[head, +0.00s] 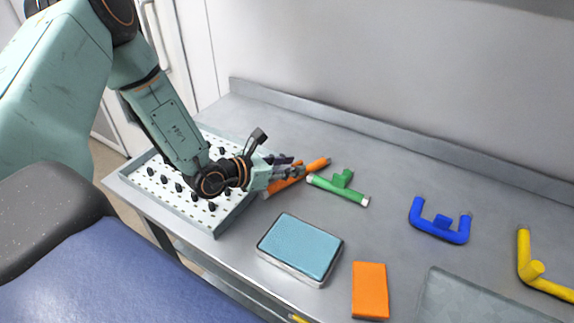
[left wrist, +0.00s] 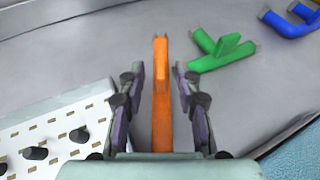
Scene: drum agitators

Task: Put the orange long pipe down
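The orange long pipe (head: 318,164) lies on the grey table, just right of the white peg tray, as far as I can tell resting on the surface. My left gripper (head: 292,171) is over the pipe. Its fingers (left wrist: 160,85) stand apart on both sides, with a visible gap to the pipe on each side. The gripper hides part of the pipe in the head view. My right gripper is not in view.
A green pipe (head: 340,188) lies close right of the orange pipe. The white tray (head: 227,217) with black pegs is at left. A blue pad in a case (head: 300,247), an orange block (head: 370,290), a blue pipe (head: 441,233) and a yellow pipe (head: 526,250) lie further right.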

